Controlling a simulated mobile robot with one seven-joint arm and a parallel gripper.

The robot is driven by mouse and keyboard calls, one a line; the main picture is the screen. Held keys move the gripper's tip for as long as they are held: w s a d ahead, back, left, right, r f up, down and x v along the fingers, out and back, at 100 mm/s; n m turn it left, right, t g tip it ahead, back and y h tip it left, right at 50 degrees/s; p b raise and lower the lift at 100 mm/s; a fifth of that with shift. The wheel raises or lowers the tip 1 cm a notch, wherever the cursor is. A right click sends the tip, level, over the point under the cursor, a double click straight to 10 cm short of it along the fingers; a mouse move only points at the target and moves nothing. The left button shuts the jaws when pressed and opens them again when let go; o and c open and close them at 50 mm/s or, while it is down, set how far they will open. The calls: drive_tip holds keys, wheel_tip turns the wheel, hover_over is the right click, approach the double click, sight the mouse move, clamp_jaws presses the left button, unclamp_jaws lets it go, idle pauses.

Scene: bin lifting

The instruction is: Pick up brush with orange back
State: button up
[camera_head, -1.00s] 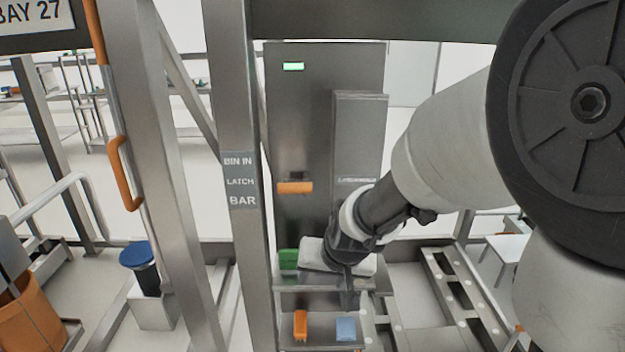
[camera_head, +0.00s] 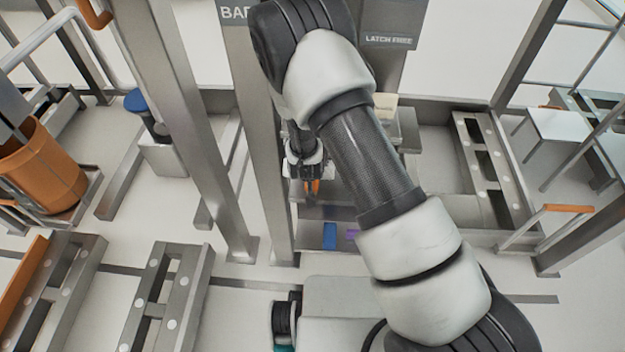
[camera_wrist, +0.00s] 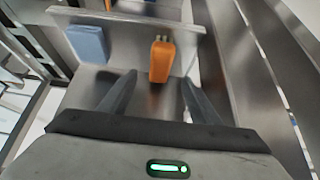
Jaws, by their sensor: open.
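My gripper (camera_wrist: 158,79) is open and empty, with one finger on each side of the brush's near end. I cannot tell how far above the shelf the fingertips are. In the head view, my gripper (camera_head: 311,182) is at the orange brush (camera_head: 314,187), which it partly hides.
A blue block (camera_wrist: 87,43) lies left of the brush in the wrist view. In the head view, a blue block (camera_head: 330,235) and a purple item (camera_head: 352,234) are on a lower level. A metal post (camera_head: 262,160) stands close to my gripper's left. The shelf has a raised rim (camera_wrist: 125,16).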

drive_tip(key=b+x, duration=0.2)
drive_tip(key=x, duration=0.8)
drive_tip(key=shift+w+r, duration=0.1)
drive_tip(key=c, duration=1.2)
drive_tip(key=shift+r, duration=0.15)
drive_tip(key=shift+s+r, duration=0.15)
drive_tip(key=shift+s, duration=0.05)
wheel_tip(320, 180, up, 6)
drive_tip(key=shift+s+a+r+p, duration=0.15)
drive_tip(key=shift+r+p, duration=0.1)
drive_tip(key=shift+p, duration=0.7)
drive_tip(key=s+p, duration=0.1)
drive_tip(key=s, duration=1.8)
drive_tip(key=shift+s+a+p, duration=0.15)
drive_tip(key=shift+a+p, duration=0.1)
drive_tip(key=shift+p, duration=0.15)
